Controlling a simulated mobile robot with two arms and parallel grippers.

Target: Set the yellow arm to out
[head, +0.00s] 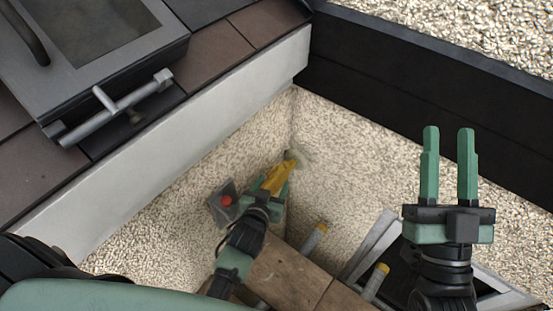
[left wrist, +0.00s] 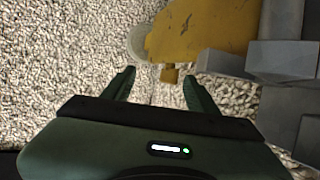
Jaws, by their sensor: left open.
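The yellow arm (head: 275,178) shows in the middle of the head view, low over the gravel, with a pale round end piece. In the left wrist view the yellow arm (left wrist: 195,30) lies beyond my fingertips, and a small yellow piece below it lies between them in the picture. My left gripper (head: 272,192) is at the yellow arm and partly covers it in the head view. Its fingers (left wrist: 160,86) are apart in the left wrist view; contact cannot be told. My right gripper (head: 449,140) is open and empty, fingers pointing up the picture, away from the yellow arm.
A grey box with a red button (head: 226,201) stands just left of my left gripper. Grey blocks (left wrist: 275,50) lie to the right in the left wrist view. Wooden boards (head: 290,265) and yellow-capped posts (head: 314,238) are nearby. A pale wall (head: 190,130) and a dark beam (head: 420,95) border the gravel.

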